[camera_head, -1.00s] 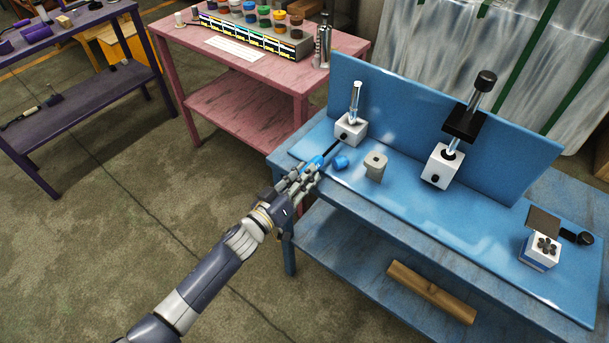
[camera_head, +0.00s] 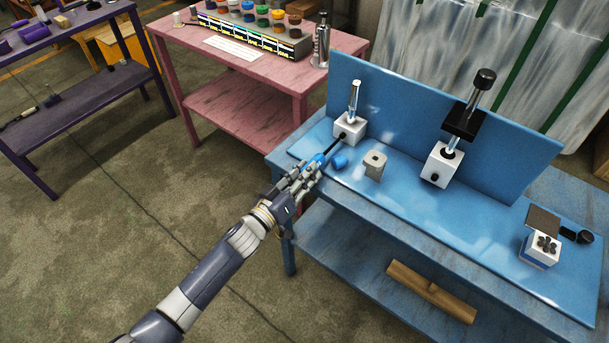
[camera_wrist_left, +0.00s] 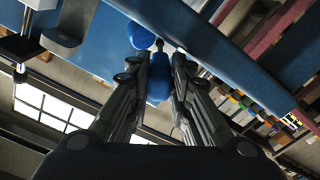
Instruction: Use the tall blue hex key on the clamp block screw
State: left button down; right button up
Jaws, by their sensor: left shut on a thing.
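My left gripper (camera_head: 302,176) is shut on the blue handle (camera_head: 318,161) of a hex key at the front left of the blue bench. The handle also shows between the fingers in the left wrist view (camera_wrist_left: 158,80). The key's dark shaft (camera_head: 333,146) points up and right to the dark screw (camera_head: 342,135) on the front of the left white block (camera_head: 352,126). Its tip looks at the screw, but I cannot tell whether it is seated. A bright metal post stands on this block. My right gripper is not in view.
A short blue piece (camera_head: 340,161) sits right beside the key, near the fingers. A beige-grey block (camera_head: 375,165) stands to its right. A second white block (camera_head: 441,165) with a post stands further right. A blue back panel (camera_head: 400,115) rises behind them.

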pick_arm(q)
jog(key=shift+w+d, duration=0.3)
jog(key=shift+w, duration=0.05)
jog(key=shift+s+a+r, duration=0.1)
jog(key=shift+s+a, duration=0.2)
jog(key=shift+s, duration=0.1)
jog(key=shift+p, duration=0.4)
dwell(0.4)
jog(key=shift+w+d+b, duration=0.3)
jog(key=shift+w+d, duration=0.1)
jog(key=shift+w, duration=0.15)
dwell(0.5)
jog(key=c, duration=2.1)
grip_release()
grip_shut()
